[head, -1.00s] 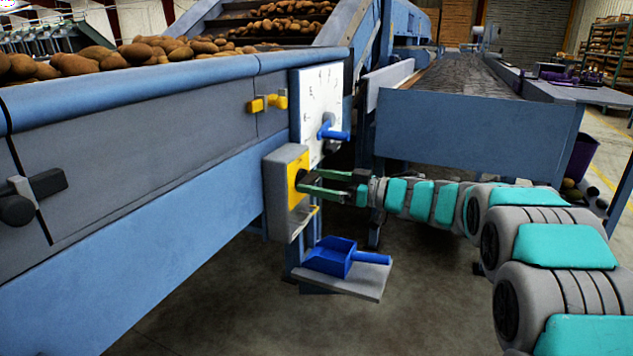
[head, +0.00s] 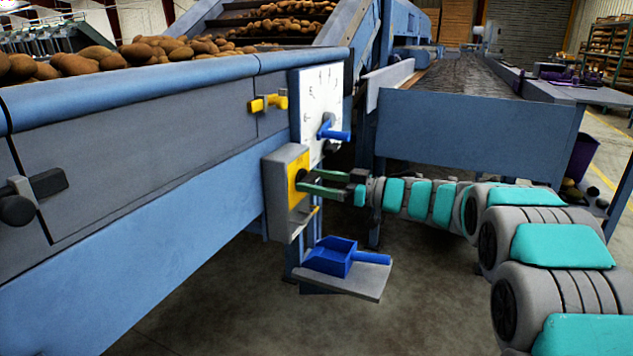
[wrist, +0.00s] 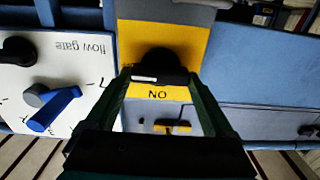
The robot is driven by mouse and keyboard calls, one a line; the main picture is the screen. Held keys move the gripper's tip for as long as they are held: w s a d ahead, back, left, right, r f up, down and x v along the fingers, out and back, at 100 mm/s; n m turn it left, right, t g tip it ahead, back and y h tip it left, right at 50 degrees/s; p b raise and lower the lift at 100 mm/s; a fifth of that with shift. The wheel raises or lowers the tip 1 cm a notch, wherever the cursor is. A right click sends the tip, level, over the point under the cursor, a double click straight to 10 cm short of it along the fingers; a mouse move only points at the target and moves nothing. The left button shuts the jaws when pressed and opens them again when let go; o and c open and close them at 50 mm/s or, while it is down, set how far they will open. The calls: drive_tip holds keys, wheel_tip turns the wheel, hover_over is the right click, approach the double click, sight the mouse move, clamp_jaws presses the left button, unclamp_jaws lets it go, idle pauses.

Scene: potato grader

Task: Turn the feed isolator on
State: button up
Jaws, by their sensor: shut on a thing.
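The feed isolator is a grey box (head: 273,195) with a yellow face (head: 292,190) on a post at the side of the blue machine. In the wrist view its yellow plate (wrist: 185,40) carries a black knob (wrist: 158,58) and an upside-down ON label (wrist: 158,95). The knob bears a white mark. My gripper (head: 306,185) reaches in from the right, its green fingers shut on the knob. In the wrist view my gripper (wrist: 158,78) has one finger on each side of the knob, hiding part of it.
Above the box, a white flow gate dial (head: 312,95) has a blue lever (head: 335,133). A yellow latch (head: 268,103) is on the machine panel. Below, a blue scoop (head: 335,256) lies on a grey shelf (head: 355,279). Potatoes (head: 150,50) fill the hopper.

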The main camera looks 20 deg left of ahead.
drive_tip(key=n+b, duration=0.1)
drive_tip(key=n, duration=0.2)
drive_tip(key=shift+f+n+b, duration=0.2)
drive_tip(key=shift+n+b, duration=0.2)
drive_tip(key=shift+s+f+n+b, duration=0.1)
drive_tip(key=shift+s+n+b, duration=0.05)
drive_tip(key=shift+n+b, duration=2.9)
drive_tip(key=shift+s+f+n+b, duration=0.1)
drive_tip(key=shift+n+b, duration=2.05)
drive_tip(key=shift+n, duration=1.8)
drive_tip(key=shift+r, duration=0.1)
drive_tip(key=o, duration=1.1)
